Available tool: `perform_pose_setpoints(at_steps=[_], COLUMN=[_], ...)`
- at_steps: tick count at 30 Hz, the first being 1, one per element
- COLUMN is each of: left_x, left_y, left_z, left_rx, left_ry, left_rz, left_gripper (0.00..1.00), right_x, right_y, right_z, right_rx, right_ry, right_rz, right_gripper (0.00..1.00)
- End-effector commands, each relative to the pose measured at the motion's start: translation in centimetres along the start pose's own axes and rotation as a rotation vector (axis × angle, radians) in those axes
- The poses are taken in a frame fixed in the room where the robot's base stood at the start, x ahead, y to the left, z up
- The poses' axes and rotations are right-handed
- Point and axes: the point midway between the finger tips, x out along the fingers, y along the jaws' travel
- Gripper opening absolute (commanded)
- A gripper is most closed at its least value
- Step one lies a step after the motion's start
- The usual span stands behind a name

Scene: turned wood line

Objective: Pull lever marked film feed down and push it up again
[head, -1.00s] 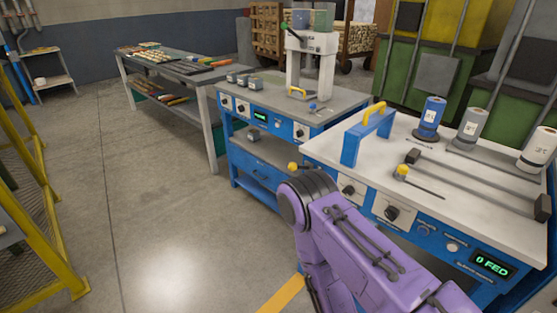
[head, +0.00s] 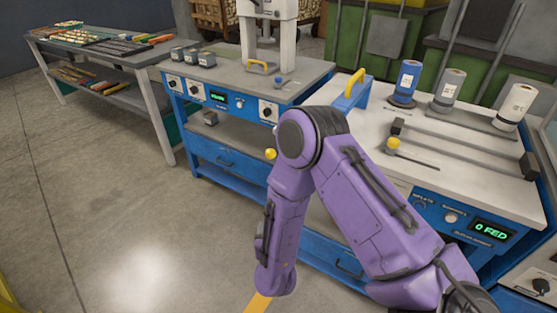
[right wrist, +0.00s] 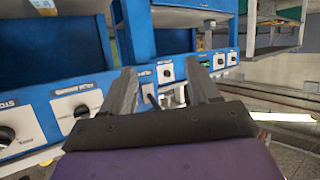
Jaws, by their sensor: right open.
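Two yellow-knobbed levers show in the head view. One yellow knob (head: 392,143) stands on the right bench top by a dark slot. Another yellow knob (head: 270,153) sticks out at the left side of that bench, beside my purple right arm. No film feed marking is readable, so I cannot tell which is the named lever. A green display reading 0 FED (head: 491,231) is on the right bench's front. In the right wrist view my right gripper (right wrist: 163,88) is open, facing a blue panel with dials. A thin dark rod appears between its fingers, apparently beyond them. My left gripper is out of view.
The right bench (head: 465,178) carries several rolls, rails and a yellow-handled blue bracket (head: 352,92). The middle bench (head: 225,78) has a white press frame (head: 268,40). A parts table (head: 105,53) stands far left. The floor at left is clear.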

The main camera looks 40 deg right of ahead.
Motion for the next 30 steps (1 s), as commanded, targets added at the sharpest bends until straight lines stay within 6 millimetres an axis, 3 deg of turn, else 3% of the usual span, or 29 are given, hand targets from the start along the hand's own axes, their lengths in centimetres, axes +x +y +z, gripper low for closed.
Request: perform_pose_setpoints(at_steps=[1, 3, 7, 11, 22, 30], left_x=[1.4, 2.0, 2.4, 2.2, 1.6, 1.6], left_y=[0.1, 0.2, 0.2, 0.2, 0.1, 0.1], left_z=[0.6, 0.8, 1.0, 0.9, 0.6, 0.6], left_rx=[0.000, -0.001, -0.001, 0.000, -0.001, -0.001], left_ry=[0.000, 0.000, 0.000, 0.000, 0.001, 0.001], left_rz=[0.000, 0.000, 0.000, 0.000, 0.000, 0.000], left_gripper=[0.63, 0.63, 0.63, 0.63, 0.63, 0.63], right_x=[1.4, 1.7, 1.0, 1.6, 8.3, 9.8], right_y=[-1.6, -2.3, -2.2, -1.7, 1.2, 1.7], right_z=[-4.2, -9.6, -15.1, -16.7, -19.1, -19.6], right_rx=[0.025, 0.040, 0.066, 0.070, 0.066, 0.062], right_ry=[0.135, 0.262, 0.351, 0.359, 0.358, 0.359], right_rz=[0.066, 0.180, 0.335, 0.376, 0.373, 0.369], right_gripper=[0.60, 0.60, 0.60, 0.60, 0.60, 0.60])
